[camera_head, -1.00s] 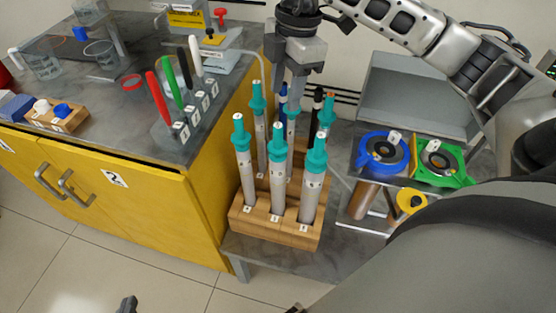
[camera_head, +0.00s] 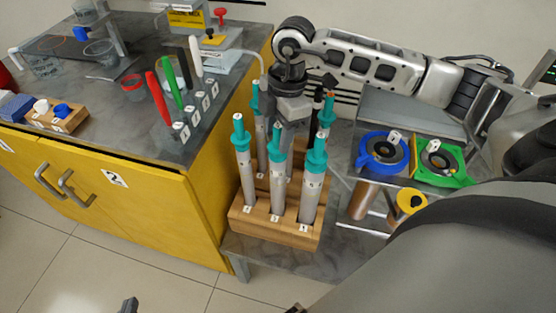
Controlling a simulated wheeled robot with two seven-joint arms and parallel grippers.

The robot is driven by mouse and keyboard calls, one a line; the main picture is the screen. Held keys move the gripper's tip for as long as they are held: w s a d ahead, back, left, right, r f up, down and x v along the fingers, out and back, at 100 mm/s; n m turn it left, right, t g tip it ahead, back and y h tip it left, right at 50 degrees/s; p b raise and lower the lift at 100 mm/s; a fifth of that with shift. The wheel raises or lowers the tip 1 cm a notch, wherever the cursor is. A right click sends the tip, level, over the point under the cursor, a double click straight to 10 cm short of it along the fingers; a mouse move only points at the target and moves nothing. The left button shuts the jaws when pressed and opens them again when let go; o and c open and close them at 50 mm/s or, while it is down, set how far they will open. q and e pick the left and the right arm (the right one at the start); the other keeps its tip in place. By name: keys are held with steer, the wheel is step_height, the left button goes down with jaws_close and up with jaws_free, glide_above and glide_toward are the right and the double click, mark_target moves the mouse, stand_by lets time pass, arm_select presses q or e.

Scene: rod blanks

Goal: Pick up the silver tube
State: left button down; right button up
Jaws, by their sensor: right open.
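Several silver-grey tubes with teal caps stand upright in a wooden rack, including a front left tube (camera_head: 247,180), a front middle tube (camera_head: 279,192) and a front right tube (camera_head: 312,190). Other teal-capped tubes stand behind them, partly hidden. My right gripper (camera_head: 279,141) is open and points down among the tubes, behind the front middle one. Its fingers hide the middle of the back row. I cannot tell whether they touch or straddle a tube. My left gripper (camera_head: 128,305) shows only as a small dark tip at the bottom edge, over the floor.
The wooden rack (camera_head: 273,226) stands on a low grey bench. A yellow cabinet (camera_head: 200,215) with a grey top stands close on its left, holding coloured-handled tools. Blue (camera_head: 384,154) and green (camera_head: 441,163) round fixtures lie at right. Open floor is in front.

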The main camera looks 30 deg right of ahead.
jaws_close()
steer(key=shift+r, duration=0.2)
